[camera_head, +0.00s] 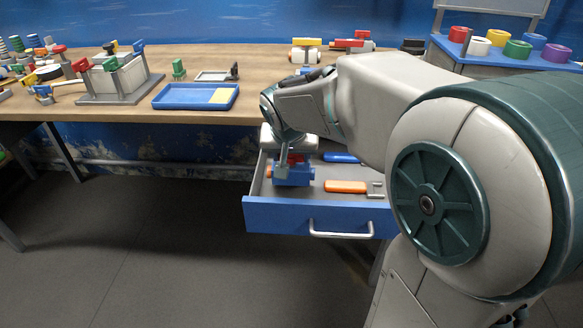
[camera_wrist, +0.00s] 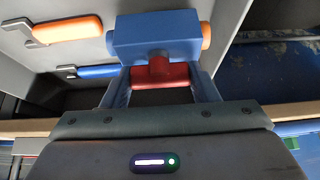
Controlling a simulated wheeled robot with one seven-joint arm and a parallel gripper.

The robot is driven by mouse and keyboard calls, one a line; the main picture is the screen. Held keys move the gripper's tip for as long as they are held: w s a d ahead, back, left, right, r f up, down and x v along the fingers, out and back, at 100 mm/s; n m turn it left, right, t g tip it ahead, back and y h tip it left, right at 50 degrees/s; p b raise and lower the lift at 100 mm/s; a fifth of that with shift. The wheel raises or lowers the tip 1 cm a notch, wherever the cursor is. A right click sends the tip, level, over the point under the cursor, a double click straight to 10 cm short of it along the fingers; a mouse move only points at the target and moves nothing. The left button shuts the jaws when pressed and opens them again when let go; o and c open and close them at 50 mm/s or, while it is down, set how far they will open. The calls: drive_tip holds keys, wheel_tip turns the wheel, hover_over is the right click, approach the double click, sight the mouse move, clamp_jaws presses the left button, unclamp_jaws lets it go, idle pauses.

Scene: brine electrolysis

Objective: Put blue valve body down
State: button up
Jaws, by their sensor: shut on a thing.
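I cannot tell whether the valve body touches the drawer floor.
An orange-handled tool (camera_head: 345,187) and a blue-handled tool (camera_head: 340,157) lie in the drawer to the right. A blue tray (camera_head: 180,98) and a grey fixture (camera_head: 115,80) stand on the wooden bench (camera_head: 220,60). Colored rings sit at the right.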

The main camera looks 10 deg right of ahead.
sight(291, 166)
drive_tip(key=shift+f+b, duration=0.4)
drive_tip(key=shift+f, duration=1.25)
drive_tip(key=shift+f, duration=0.1)
drive_tip(key=shift+f, duration=0.15)
drive_tip(key=o, duration=1.4)
drive_tip(key=shift+o, duration=0.2)
drive_tip(key=shift+r, duration=0.2)
drive_tip(key=shift+r, duration=0.25)
drive_tip(key=p+v, duration=0.2)
drive_tip(key=v, duration=0.9)
drive_tip(key=shift+s+r+p, duration=0.25)
drive_tip(key=shift+p, duration=0.15)
